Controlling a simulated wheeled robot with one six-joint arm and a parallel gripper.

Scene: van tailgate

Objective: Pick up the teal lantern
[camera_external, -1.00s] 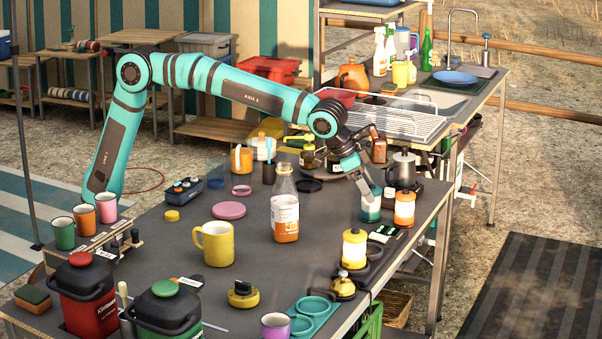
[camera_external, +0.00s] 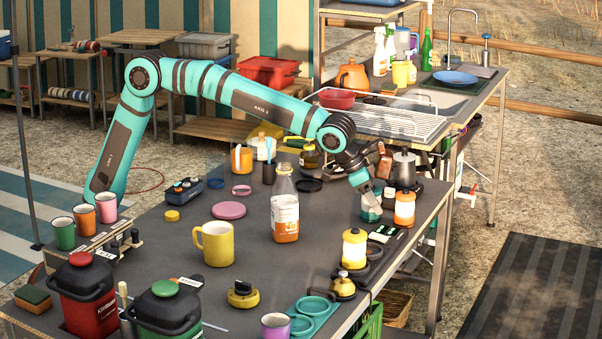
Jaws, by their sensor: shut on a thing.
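The teal lantern (camera_external: 370,213) stands upright near the right edge of the dark table, its upper part hidden by my gripper. My gripper (camera_external: 369,194) points down over it and is shut on its upper part. An orange lantern (camera_external: 404,208) stands close to its right. A yellow lantern (camera_external: 354,249) stands nearer the camera, on a dark holder. I cannot tell any gap between the teal lantern and the table.
A metal kettle (camera_external: 403,168) stands just behind the lanterns. An orange-labelled bottle (camera_external: 285,208) and a yellow mug (camera_external: 214,243) stand to the left. The table's right edge is close. The table between bottle and teal lantern is clear.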

